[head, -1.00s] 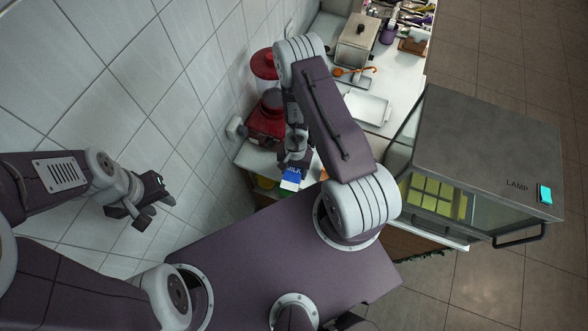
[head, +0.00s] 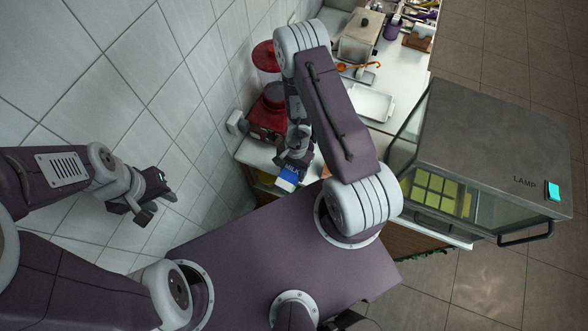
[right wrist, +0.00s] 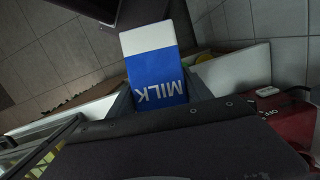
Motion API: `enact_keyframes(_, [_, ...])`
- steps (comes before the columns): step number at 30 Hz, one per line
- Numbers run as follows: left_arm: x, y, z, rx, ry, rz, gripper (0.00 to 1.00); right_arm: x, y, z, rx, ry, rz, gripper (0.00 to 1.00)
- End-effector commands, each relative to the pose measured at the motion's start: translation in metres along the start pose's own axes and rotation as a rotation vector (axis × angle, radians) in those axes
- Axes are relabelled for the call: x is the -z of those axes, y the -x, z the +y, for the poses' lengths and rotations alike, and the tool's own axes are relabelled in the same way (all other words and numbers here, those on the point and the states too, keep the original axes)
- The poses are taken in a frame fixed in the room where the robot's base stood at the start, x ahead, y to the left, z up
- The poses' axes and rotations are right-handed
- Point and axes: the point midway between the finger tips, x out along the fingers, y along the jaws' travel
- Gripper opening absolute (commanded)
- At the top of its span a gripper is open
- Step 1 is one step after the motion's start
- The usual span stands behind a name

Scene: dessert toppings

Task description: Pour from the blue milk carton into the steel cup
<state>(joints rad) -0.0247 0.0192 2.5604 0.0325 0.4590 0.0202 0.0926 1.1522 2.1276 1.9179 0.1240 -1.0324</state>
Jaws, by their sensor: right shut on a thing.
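The blue and white milk carton (head: 288,178) is in my right gripper (head: 293,160), above the near end of the white counter in the head view. In the right wrist view the carton (right wrist: 156,72) fills the middle, with the word MILK upside down. My right gripper's fingers are shut on its sides. My left gripper (head: 150,203) hangs by the tiled wall at the left, away from the counter; its finger gap is not clear. I cannot make out the steel cup in either view; my right arm covers part of the counter.
A red machine (head: 268,105) stands on the counter by the wall. A white tray (head: 372,103) and an orange ladle (head: 352,67) lie beyond my right arm. A glass-fronted cabinet marked LAMP (head: 490,140) stands at the right.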

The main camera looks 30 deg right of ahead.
Motion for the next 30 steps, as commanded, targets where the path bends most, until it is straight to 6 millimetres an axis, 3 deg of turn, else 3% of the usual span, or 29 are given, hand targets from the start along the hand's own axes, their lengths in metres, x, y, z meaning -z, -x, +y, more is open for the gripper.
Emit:
enact_keyframes(16, [-0.003, -0.030, -0.001, 0.000, 0.000, 0.001, 0.36, 0.016, -0.001, 0.003, -0.032, 0.216, -0.017, 0.00])
enact_keyframes(30, [-0.004, -0.040, -0.001, 0.000, 0.000, 0.001, 0.36, 0.024, -0.002, -0.003, -0.035, 0.210, -0.035, 0.00])
